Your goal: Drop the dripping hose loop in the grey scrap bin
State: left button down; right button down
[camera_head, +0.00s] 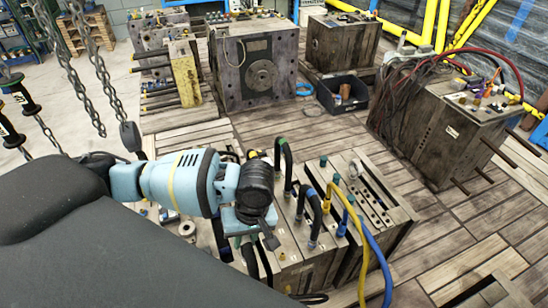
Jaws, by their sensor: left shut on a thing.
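My left gripper (262,232) is over the left edge of the front mould block (300,268), pointing down. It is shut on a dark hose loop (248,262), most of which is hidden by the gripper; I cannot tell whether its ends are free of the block. Two other black hose loops stand on the block: one with green ends (287,160) and one nearer the front (316,212). Dripping cannot be made out on any hose. A dark grey open bin (328,98) stands farther back with brown pieces in it. My right gripper is not in view.
Yellow (362,258) and blue (381,262) hoses arch off the block's front right. A large mould (255,70) stands behind, and another with red and black hoses (440,125) at right. Chains (88,62) hang at left. Wooden planks between are mostly clear.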

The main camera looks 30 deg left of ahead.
pick_arm(q)
jog(key=m, duration=0.3)
jog(key=w+d+f+m+t, duration=0.1)
jog(key=m, duration=0.2)
jog(key=d+f+m, duration=0.1)
jog(key=m, duration=0.2)
jog(key=shift+w+f+t+y, duration=0.25)
jog(key=shift+t+y, duration=0.05)
